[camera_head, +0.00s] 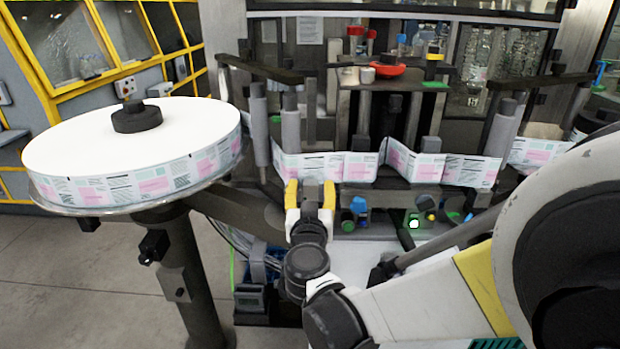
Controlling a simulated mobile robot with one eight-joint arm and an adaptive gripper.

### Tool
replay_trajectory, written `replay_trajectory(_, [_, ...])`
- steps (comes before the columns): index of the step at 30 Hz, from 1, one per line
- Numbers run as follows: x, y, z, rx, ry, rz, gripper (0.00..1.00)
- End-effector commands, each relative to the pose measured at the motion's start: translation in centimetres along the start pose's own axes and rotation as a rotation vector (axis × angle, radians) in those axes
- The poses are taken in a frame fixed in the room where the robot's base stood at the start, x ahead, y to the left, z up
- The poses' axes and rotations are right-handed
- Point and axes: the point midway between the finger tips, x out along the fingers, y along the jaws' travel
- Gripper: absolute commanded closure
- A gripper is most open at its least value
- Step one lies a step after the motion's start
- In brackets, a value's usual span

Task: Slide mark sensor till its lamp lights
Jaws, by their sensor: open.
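My gripper (310,194) has yellow-and-white fingers standing apart, with nothing seen between them. It is in front of the labeller, at the lower edge of the printed label web (345,167). Small fittings sit below the web to the right of my gripper: a blue part (358,206) and a dark part with a yellow piece (426,205). A bright white-green spot (413,223) glows below the dark part. I cannot tell which fitting is the mark sensor, or whether the glow is its lamp. I see no contact between my gripper and these fittings.
A large white label reel (80,150) on a dark post stands at left. Grey rollers (259,125) guide the web. A red knob (387,70) sits above the web. My arm covers the lower right. Bare floor (100,290) shows at lower left.

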Motion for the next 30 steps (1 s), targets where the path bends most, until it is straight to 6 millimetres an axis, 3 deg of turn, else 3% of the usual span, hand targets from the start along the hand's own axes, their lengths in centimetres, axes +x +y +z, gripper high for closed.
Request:
replay_trajectory(3, [-0.02,0.0,-0.02,0.0,0.0,0.0,0.48])
replay_trajectory(4, [-0.03,0.0,-0.02,0.0,0.0,0.0,0.52])
replay_trajectory(9, [-0.04,0.0,-0.02,0.0,0.0,0.0,1.0])
replay_trajectory(25, [-0.01,0.66,-0.05,-0.001,0.0,0.001,1.0])
replay_trajectory(26, [-0.01,0.65,-0.05,-0.001,0.0,0.001,0.62])
replay_trajectory(27, [-0.01,0.65,-0.05,-0.001,0.0,0.001,0.5])
replay_trajectory(30, [-0.02,0.65,-0.03,0.0,0.0,0.001,0.48])
